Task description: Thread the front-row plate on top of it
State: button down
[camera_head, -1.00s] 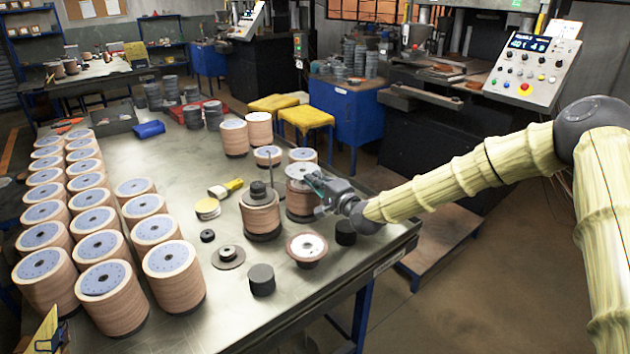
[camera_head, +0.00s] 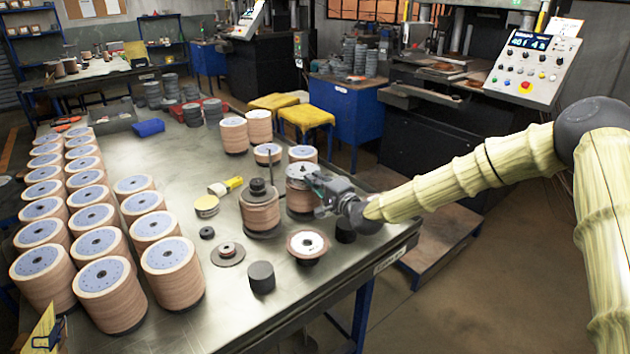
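A pale grey round plate (camera_head: 302,170) shows at the top of a tan flap-disc stack (camera_head: 300,203) at the table's right side. My gripper (camera_head: 314,180) is at the right edge of this plate, its fingers partly overlapping the stack. I cannot tell whether they are closed on the plate or whether the plate rests on the stack. To the left stands another tan stack (camera_head: 260,216) with dark round pieces (camera_head: 258,188) on top and a thin upright rod (camera_head: 270,166) beside or behind it. In front lies a disc with a pale centre (camera_head: 307,243).
Black cylinders (camera_head: 262,277) (camera_head: 345,230), a dark flanged plate (camera_head: 228,253) and a small black ring (camera_head: 207,233) lie around the stacks. Rows of tan stacks with blue-grey tops (camera_head: 171,254) fill the left. A yellow-handled tool (camera_head: 226,186) lies between. The front-centre table (camera_head: 225,315) is clear.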

jog(key=shift+f+b, duration=0.6)
jog(key=shift+f, duration=0.2)
jog(key=c, duration=1.6)
grip_release()
jog(key=shift+s+r, duration=0.15)
jog(key=shift+o, duration=0.2)
jog(key=shift+f, duration=0.25)
jog(key=v, duration=0.8)
jog(key=shift+r, duration=0.15)
